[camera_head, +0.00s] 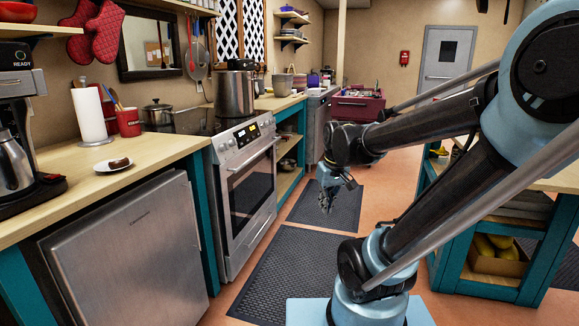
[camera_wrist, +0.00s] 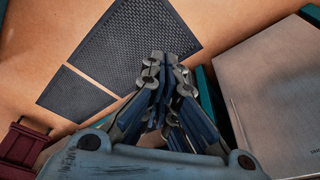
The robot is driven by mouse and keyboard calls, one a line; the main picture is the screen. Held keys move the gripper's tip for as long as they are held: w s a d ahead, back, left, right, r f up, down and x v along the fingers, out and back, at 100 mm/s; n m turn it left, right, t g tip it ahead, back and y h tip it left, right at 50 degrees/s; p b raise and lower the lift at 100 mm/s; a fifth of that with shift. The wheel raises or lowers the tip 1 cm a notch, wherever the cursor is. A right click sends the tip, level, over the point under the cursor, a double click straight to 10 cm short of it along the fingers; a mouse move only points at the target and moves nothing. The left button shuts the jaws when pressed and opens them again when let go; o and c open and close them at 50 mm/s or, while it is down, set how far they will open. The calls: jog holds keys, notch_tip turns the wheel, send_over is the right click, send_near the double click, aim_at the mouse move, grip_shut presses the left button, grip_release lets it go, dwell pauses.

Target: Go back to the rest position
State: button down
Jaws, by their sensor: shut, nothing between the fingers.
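My gripper (camera_head: 326,204) hangs from my arm over the floor mats, in the aisle between the counter with the stove and the shelf unit on the right. It points down, with its fingers together and nothing between them. In the wrist view my gripper (camera_wrist: 166,65) shows its closed fingers from above, with the floor and dark mats beyond. It touches nothing that I can see.
The stove (camera_head: 243,180) and the dishwasher (camera_head: 130,256) line the left. A small plate (camera_head: 113,165) with a brown item lies on the counter. A red cart (camera_head: 357,108) stands further back. The mat (camera_head: 290,277) and aisle are clear.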

jog(key=s+d+f+m, duration=0.1)
jog(key=s+d+f, duration=0.1)
jog(key=s, duration=0.3)
jog(key=s+d+f+m+h, duration=0.1)
jog(key=s+d+f+m, duration=0.1)
jog(key=s+d, duration=0.3)
jog(key=shift+s+d+f+m, duration=0.25)
jog(key=shift+s+f, duration=0.2)
jog(key=shift+f, duration=0.25)
